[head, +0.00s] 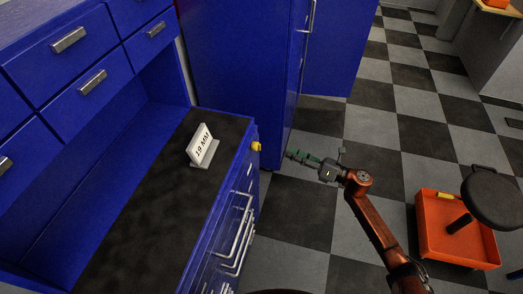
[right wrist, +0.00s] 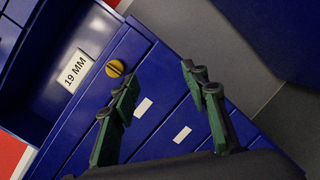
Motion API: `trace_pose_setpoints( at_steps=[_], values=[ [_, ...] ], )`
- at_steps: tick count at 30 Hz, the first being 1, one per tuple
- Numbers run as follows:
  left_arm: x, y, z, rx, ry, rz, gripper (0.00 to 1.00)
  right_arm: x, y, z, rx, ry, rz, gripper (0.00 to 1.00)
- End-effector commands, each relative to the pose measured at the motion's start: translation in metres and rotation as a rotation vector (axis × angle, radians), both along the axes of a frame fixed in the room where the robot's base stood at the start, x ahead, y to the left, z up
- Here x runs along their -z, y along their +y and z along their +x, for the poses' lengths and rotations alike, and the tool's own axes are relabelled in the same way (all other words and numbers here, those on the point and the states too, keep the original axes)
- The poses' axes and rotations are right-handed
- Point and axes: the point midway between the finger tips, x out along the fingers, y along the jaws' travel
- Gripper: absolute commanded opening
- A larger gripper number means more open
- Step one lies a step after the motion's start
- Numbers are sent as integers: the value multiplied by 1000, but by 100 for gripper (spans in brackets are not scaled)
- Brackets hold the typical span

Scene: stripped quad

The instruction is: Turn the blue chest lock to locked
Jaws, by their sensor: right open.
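The blue chest (head: 233,165) stands at the left with its drawer front facing right. Its lock is a round yellow knob (head: 256,146) at the upper corner of the drawer front. In the right wrist view the lock (right wrist: 115,68) shows a dark slot across its face. My right gripper (head: 292,154) is to the right of the lock, apart from it, with its fingers pointing toward the chest. In the right wrist view its green fingers (right wrist: 160,76) are spread and empty, with the lock just left of the left fingertip. My left gripper is not in view.
A white "19 MM" sign (head: 203,146) stands on the chest's dark top. Silver drawer handles (head: 243,225) stick out below the lock. A tall blue cabinet (head: 240,60) rises behind. An orange cart with a black stool (head: 455,228) is at right. The checkered floor between is clear.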

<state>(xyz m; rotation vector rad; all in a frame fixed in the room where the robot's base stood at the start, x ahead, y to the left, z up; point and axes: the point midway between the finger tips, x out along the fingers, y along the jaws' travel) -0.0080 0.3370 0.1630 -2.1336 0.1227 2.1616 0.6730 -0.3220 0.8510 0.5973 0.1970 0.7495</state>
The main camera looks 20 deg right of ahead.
Motion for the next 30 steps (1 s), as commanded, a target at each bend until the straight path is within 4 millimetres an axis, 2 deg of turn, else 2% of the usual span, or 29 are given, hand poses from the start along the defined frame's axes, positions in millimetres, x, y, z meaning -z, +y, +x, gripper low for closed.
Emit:
trace_pose_setpoints(
  at_steps=[1, 3, 6, 12, 21, 30],
  values=[
    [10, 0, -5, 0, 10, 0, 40, -16, 17, -4, -69, -94, -99, 42],
    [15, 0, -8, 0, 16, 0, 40, -37, 34, -13, -141, -199, -205, 42],
    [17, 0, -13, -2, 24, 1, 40, -51, 49, -20, -196, -280, -287, 42],
    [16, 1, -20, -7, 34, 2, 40, -56, 73, -8, -209, -299, -303, 42],
    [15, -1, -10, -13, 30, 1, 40, -55, 106, 16, -205, -296, -300, 42],
    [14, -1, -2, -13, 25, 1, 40, -55, 114, 21, -203, -293, -300, 42]
  ],
)
